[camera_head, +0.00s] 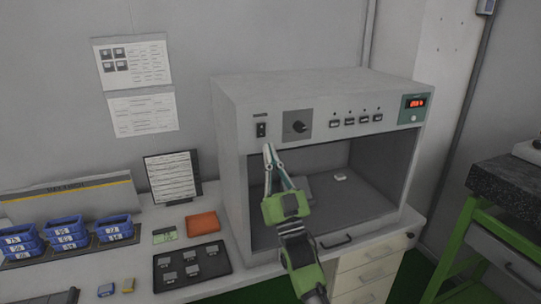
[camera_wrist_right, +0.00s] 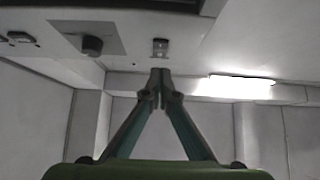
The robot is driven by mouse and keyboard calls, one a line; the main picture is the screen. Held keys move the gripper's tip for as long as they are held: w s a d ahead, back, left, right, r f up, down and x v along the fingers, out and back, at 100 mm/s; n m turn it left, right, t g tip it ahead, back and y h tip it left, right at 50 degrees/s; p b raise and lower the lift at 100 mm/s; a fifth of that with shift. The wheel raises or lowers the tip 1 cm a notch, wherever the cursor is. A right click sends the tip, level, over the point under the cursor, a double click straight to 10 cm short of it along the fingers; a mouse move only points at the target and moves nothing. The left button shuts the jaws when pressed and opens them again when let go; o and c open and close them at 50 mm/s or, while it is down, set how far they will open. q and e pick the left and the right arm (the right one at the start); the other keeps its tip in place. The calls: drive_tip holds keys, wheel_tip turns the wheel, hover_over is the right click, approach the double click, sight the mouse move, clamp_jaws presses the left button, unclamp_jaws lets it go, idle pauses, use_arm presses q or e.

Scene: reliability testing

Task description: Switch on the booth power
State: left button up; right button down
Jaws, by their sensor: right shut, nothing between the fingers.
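The booth (camera_head: 235,105) is a light grey box with an open front, standing on the bench. Its power switch (camera_head: 261,130) is a small dark rocker at the upper left of the front panel; the switch also shows in the right wrist view (camera_wrist_right: 160,48), just beyond the fingertips. My right gripper (camera_head: 268,150) is shut and empty, its fingertips just below the switch in the head view. In the right wrist view its tips (camera_wrist_right: 160,78) meet, with a small visible gap to the switch. Whether the rocker is on or off is too small to tell. My left gripper is not in view.
A dark knob (camera_head: 299,127), several small buttons (camera_head: 349,121) and a lit red display (camera_head: 415,102) share the panel. A small white item (camera_head: 340,177) lies inside the booth. A black tray (camera_head: 213,252), an orange box (camera_head: 202,224) and blue bins (camera_head: 66,226) stand left.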

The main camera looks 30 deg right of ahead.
use_arm(q)
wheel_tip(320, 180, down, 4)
drive_tip(key=b, duration=0.4)
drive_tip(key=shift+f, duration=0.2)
use_arm(e)
drive_tip(key=w+f+v, duration=0.1)
drive_tip(key=v, duration=0.8)
drive_tip(key=shift+f, duration=0.4)
drive_tip(key=shift+d, duration=0.15)
